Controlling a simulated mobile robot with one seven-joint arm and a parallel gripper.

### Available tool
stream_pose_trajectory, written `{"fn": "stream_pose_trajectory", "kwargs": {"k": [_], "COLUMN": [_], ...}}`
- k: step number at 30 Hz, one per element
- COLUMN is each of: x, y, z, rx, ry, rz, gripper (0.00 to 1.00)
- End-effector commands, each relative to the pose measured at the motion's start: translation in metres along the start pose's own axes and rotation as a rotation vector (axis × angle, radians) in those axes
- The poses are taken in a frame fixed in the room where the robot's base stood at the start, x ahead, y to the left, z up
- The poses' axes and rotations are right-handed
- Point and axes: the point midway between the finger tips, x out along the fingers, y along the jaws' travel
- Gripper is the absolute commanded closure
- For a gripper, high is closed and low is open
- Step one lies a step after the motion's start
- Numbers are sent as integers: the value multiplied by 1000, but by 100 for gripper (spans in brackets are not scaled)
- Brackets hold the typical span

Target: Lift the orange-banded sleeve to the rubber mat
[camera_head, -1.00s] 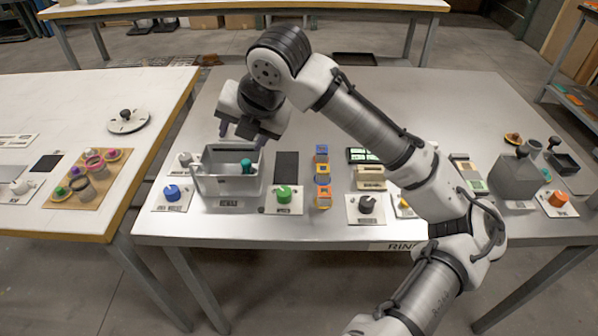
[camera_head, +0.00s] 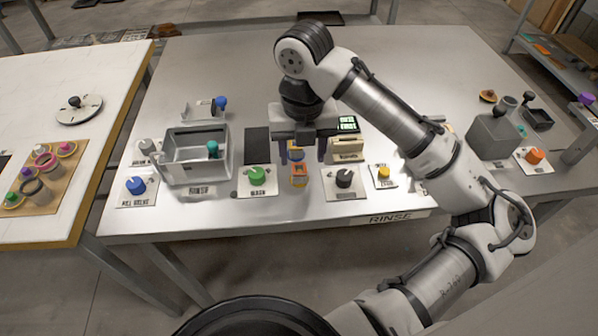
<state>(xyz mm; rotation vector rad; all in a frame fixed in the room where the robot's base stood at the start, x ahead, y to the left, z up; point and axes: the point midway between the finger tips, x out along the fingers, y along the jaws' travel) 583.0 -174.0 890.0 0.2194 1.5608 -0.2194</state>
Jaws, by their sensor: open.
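A short column of small orange and blue block-like pieces (camera_head: 299,171) stands on the grey table, partly hidden by my gripper. I take the orange-banded sleeve to be among them, but its band is too small to make out. My gripper (camera_head: 298,157) is open, pointing down, with a finger on each side of the rear of this column. I cannot tell its height or any contact. A dark flat rectangle, likely the rubber mat (camera_head: 257,142), lies bare just left of my gripper.
A grey open bin (camera_head: 177,172) with a teal knob stands left of the mat. Green (camera_head: 257,176), black (camera_head: 344,178) and blue (camera_head: 136,185) knobs line the front. A cream box (camera_head: 347,150) is close to my gripper's right.

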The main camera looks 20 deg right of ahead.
Motion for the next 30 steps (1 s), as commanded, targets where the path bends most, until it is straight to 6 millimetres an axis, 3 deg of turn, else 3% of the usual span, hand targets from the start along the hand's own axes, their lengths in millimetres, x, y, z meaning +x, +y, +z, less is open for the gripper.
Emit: {"fn": "stream_pose_trajectory", "kwargs": {"k": [12, 21, 30], "x": [49, 54, 53], "y": [6, 6, 6], "z": [2, 2, 2], "rx": [2, 0, 0], "ry": [0, -1, -1], "rz": [1, 0, 0], "gripper": [47, 49, 88]}}
